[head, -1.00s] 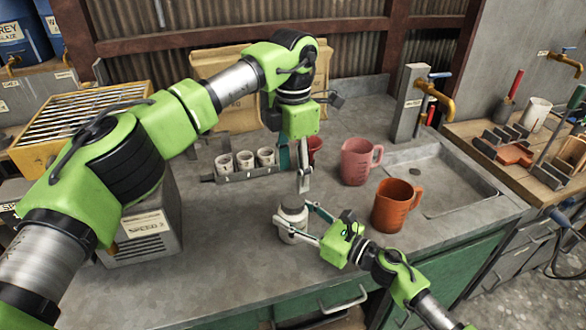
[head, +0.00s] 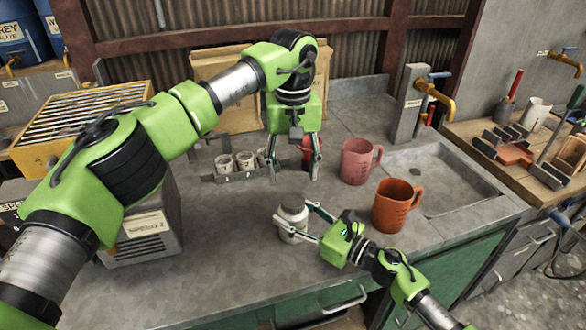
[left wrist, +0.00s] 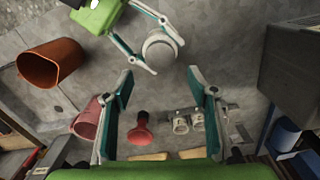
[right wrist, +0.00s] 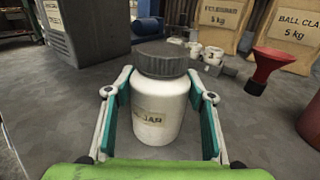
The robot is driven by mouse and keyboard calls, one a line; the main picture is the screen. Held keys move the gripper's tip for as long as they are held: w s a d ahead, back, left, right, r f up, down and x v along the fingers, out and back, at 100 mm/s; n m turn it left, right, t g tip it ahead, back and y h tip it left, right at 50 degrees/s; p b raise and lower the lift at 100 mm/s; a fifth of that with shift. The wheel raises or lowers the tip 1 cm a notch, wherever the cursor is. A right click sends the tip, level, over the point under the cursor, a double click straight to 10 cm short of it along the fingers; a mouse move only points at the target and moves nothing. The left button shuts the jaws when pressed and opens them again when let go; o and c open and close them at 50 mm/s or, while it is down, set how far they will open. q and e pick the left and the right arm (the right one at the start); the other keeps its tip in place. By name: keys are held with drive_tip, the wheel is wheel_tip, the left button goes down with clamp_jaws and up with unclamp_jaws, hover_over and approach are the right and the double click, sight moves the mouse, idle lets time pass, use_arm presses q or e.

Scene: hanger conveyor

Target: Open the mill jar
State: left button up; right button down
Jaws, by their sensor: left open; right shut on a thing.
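The mill jar (head: 292,219) is a white, labelled jar with a dark grey lid, upright on the grey counter. The lid (right wrist: 161,57) is seated on the jar in the right wrist view. My right gripper (head: 304,224) is shut on the jar body from the right, its fingers on both sides below the lid. My left gripper (head: 295,175) is open and empty above and slightly behind the jar, fingers pointing down. In the left wrist view the jar (left wrist: 161,49) lies beyond the open fingertips.
A pink jug (head: 356,162) and an orange jug (head: 396,205) stand right of the jar, before the sink (head: 455,190). A rack of small cups (head: 224,164) and a red funnel (right wrist: 276,66) are behind. A grey box (head: 150,230) stands left. The front counter is clear.

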sight(293, 200)
use_arm(q)
drive_tip(key=shift+f+m, duration=0.1)
drive_tip(key=shift+m, duration=1)
drive_tip(key=shift+f, duration=3.9)
